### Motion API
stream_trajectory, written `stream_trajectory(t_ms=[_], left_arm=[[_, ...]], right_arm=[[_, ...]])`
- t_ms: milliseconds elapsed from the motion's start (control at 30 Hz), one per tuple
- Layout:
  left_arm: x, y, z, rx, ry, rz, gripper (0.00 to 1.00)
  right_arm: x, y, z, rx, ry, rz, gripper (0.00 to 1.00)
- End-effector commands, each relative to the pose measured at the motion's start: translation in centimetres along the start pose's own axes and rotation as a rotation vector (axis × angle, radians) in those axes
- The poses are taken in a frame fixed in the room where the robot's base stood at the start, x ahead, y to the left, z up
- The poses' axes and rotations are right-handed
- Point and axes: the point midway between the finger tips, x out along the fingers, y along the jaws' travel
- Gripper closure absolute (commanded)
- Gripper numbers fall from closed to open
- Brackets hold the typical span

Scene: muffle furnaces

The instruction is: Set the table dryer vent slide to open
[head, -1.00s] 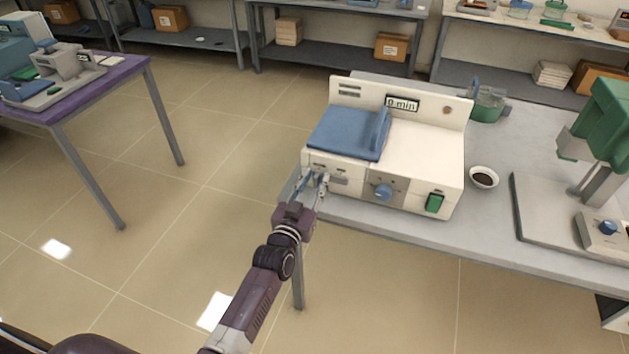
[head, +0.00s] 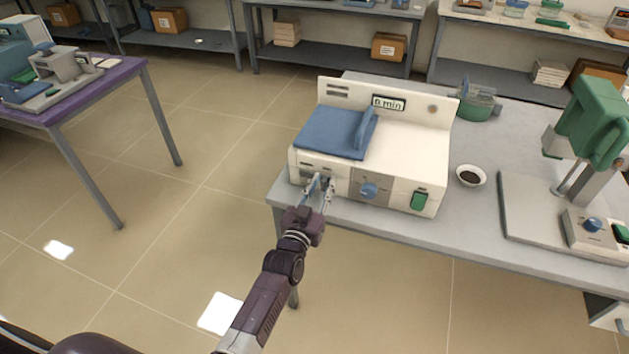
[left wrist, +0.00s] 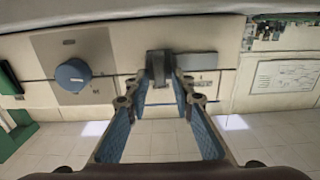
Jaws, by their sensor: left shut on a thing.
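The table dryer (head: 410,150) is a white box with a blue lid (head: 335,132) and a display reading "0 min". Its blue knob (head: 369,190) and green switch (head: 418,200) are on the front. My left gripper (head: 319,186) is at the front's left part, left of the knob. In the left wrist view, which looks upside down, the vent slide (left wrist: 160,66) is a dark grey tab between the fingertips of my left gripper (left wrist: 161,85). A grey strip (left wrist: 197,65) shows beside the tab. The gripper is shut on the tab. My right gripper is not in view.
The dryer stands on a grey table (head: 475,235). A purple table (head: 130,75) stands at the left, with open floor between.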

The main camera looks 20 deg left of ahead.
Motion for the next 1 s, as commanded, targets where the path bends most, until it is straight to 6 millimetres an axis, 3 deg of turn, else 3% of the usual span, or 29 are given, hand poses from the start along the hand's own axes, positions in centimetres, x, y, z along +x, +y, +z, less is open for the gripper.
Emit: stream_trajectory(t_ms=[167, 367, 400, 433, 1000], left_arm=[[0.0, 1.4, 0.0, 0.004, -0.001, 0.006, 1.00], [0.0, 1.4, 0.1, 0.003, -0.002, 0.006, 1.00], [0.0, 1.4, 0.1, 0.003, -0.002, 0.006, 0.75], [0.0, 1.4, 0.1, 0.003, -0.002, 0.006, 0.72], [-0.8, 1.3, 0.1, 0.004, -0.002, 0.004, 0.72]], right_arm=[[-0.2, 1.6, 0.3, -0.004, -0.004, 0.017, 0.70], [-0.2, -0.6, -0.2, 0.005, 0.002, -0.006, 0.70], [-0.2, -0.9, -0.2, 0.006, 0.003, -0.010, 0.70], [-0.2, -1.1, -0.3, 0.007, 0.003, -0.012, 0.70], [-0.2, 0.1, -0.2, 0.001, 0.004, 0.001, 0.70]])
